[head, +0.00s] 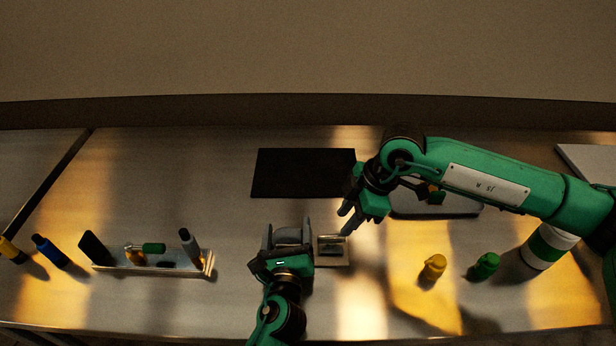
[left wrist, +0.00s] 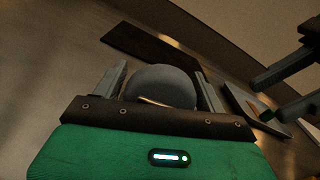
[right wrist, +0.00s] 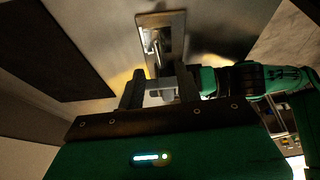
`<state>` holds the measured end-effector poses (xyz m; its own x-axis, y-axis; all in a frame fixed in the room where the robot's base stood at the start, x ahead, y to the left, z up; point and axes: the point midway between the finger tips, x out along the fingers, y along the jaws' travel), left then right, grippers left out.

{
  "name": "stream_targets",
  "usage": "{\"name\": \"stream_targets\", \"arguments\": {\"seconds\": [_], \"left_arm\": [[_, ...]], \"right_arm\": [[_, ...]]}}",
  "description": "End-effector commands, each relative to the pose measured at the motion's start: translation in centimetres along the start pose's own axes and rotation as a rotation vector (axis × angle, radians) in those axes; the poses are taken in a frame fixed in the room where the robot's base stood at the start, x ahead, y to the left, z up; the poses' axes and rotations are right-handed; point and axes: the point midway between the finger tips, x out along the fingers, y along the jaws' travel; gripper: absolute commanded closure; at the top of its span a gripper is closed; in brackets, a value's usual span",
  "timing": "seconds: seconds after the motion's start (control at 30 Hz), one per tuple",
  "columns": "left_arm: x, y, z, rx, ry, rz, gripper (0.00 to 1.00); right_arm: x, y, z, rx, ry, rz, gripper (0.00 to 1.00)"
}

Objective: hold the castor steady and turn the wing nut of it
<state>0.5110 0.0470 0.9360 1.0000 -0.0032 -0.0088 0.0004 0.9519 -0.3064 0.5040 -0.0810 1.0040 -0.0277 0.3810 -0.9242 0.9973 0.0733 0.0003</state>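The castor (head: 289,237) shows as a rounded grey body between my left fingers. It also shows in the left wrist view (left wrist: 163,86), one finger close against each side. My left gripper (head: 288,230) appears shut on it. My right gripper (head: 348,215) is to the right and a little farther back, above the table, fingers apart. In the right wrist view its fingers (right wrist: 159,88) are open, with pale grey parts visible beyond the gap. I cannot make out the wing nut clearly.
A small metal plate (head: 334,259) with a part on it lies right of the castor. A black mat (head: 300,173) lies behind. A rack (head: 205,267) stands left. Yellow (head: 433,268) and green (head: 487,265) bottles and a white-green container (head: 547,247) stand right.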

Motion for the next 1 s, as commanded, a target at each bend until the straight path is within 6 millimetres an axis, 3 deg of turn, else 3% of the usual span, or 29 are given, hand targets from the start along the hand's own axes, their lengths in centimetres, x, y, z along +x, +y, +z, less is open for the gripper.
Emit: {"name": "stream_targets", "arguments": {"seconds": [0.17, 0.3, 0.5, 0.53, 0.67, 0.7, 1.0], "left_arm": [[0.06, -0.06, 0.25, -0.002, -0.005, -0.001, 0.27], [0.08, -0.08, 0.37, -0.002, -0.007, -0.001, 0.03], [0.1, -0.11, 0.46, -0.003, -0.008, -0.002, 0.02], [0.1, -0.11, 0.47, -0.003, -0.008, -0.002, 0.03], [0.1, -0.11, 0.49, -0.003, -0.009, -0.002, 0.29], [0.1, -0.12, 0.5, -0.003, -0.009, -0.002, 0.31], [0.11, -0.12, 0.52, -0.003, -0.009, -0.002, 0.31]], "right_arm": [[0.03, 0.0, 0.0, 0.0, 0.0, 0.0, 0.65], [0.01, 0.0, -0.01, 0.0, 0.0, 0.0, 0.65], [0.0, 0.0, -0.01, 0.0, 0.0, 0.0, 0.65], [0.0, 0.0, -0.01, 0.0, 0.0, 0.0, 0.65], [0.0, 0.0, -0.01, 0.0, 0.0, 0.0, 0.65], [0.0, 0.0, -0.02, 0.0, 0.0, 0.0, 0.65], [-0.01, 0.0, -0.01, 0.0, 0.0, 0.0, 0.65]]}}
